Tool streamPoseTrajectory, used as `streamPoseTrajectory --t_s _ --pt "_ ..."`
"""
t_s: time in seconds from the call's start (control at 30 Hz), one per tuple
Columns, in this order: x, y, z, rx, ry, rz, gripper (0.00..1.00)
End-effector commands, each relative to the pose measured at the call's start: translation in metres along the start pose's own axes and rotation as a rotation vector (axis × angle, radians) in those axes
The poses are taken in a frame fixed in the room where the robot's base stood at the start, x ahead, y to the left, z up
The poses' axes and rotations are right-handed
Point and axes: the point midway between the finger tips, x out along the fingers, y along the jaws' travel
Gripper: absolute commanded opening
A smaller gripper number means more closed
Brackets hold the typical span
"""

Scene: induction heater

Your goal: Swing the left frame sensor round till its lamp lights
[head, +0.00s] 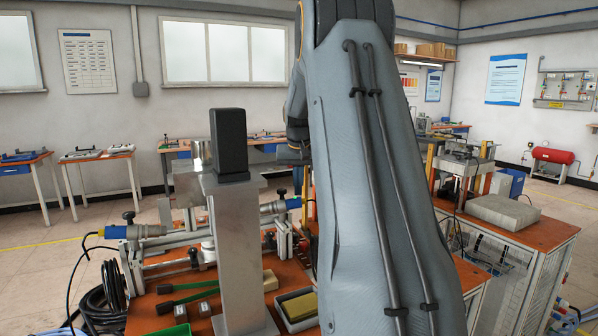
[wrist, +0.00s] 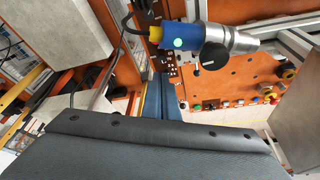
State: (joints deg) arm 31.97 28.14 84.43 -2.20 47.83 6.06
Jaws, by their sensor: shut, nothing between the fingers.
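In the head view, one blue frame sensor (head: 133,231) with a yellow cable end and a black knob sits at the left end of the fixture. A second blue sensor (head: 282,205) sits further right, beside my arm. In the wrist view, a blue sensor (wrist: 195,40) with a yellow cable end and a silver nose pointing right shows a bright green lamp on its body. I cannot tell for certain which of the two it is. A black knob hangs below it.
A grey metal post (head: 238,255) with a black block on top stands in front of the fixture. A black cable coil (head: 103,300) hangs at the left. The wrist view shows a button panel (wrist: 232,101).

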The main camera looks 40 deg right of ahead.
Motion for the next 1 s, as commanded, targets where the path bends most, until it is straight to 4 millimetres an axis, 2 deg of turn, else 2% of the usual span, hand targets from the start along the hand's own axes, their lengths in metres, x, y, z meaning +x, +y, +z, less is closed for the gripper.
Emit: streamPoseTrajectory --t_s 0.03,0.3,0.77,1.0 --pt "-0.008 0.000 0.008 -0.001 0.000 0.000 0.00" --pt "-0.014 0.000 0.033 0.000 0.000 0.000 0.00" --pt "-0.014 0.000 0.038 0.000 0.001 0.000 0.00" --pt "-0.017 0.001 0.049 0.000 0.000 0.000 0.00"
